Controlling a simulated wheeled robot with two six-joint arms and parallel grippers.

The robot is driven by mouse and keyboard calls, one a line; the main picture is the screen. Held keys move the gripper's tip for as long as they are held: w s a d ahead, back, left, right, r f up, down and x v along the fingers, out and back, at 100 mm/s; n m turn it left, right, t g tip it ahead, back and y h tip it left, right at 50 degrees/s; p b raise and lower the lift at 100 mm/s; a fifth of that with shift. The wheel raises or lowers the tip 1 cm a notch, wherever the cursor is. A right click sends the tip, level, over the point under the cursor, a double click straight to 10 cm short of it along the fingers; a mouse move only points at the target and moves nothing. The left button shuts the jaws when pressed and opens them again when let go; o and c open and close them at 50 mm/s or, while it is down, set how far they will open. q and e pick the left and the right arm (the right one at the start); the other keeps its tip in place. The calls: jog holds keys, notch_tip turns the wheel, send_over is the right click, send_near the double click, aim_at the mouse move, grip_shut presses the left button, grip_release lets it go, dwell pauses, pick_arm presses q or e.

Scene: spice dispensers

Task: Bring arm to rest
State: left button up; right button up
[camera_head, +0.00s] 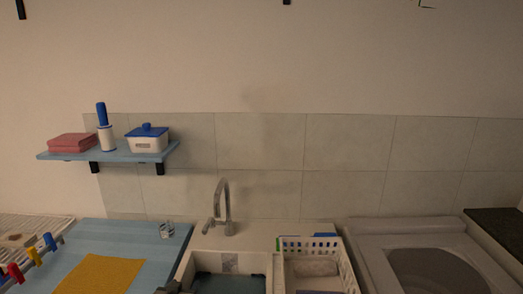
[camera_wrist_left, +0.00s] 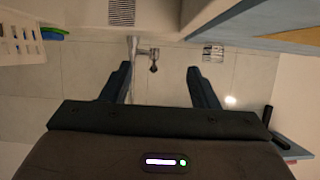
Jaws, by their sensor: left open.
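My left gripper shows in the left wrist view (camera_wrist_left: 158,68), with its two dark fingers spread wide apart and nothing between them. That view looks upside down, and the faucet (camera_wrist_left: 135,50) appears beyond the fingers. In the head view, only a small dark part of my left gripper (camera_head: 169,287) shows at the bottom edge, by the left side of the sink (camera_head: 183,268). My right gripper is in neither view.
A faucet (camera_head: 225,205) rises behind the sink. A white basket (camera_head: 345,265) stands right of it. A blue board (camera_head: 125,235) with a yellow cloth (camera_head: 100,275) lies left. A wall shelf (camera_head: 112,153) holds a blue-lidded box (camera_head: 147,140). A washer (camera_head: 370,235) stands right.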

pick_arm(q)
jog(key=s+a+f+g, duration=0.1)
jog(key=s+f+g, duration=0.15)
jog(key=s, duration=0.75)
jog(key=s+a+f+g, duration=0.15)
jog(key=s+f, duration=0.25)
jog(key=s, duration=0.6)
jog(key=s+a+r+g+y, duration=0.15)
jog(key=s+g, duration=0.45)
jog(key=s, duration=1.7)
notch_tip(320, 180, down, 34)
jog(key=a+g+b, duration=0.1)
jog(key=a+b, duration=0.2)
jog(key=b, duration=0.1)
jog(key=s+f+g+b, duration=0.1)
jog(key=s+f+b, duration=0.2)
jog(key=s+f, duration=1.5)
notch_tip(320, 180, down, 3)
jog(key=shift+a+f, duration=0.15)
jog(key=shift+a, duration=0.15)
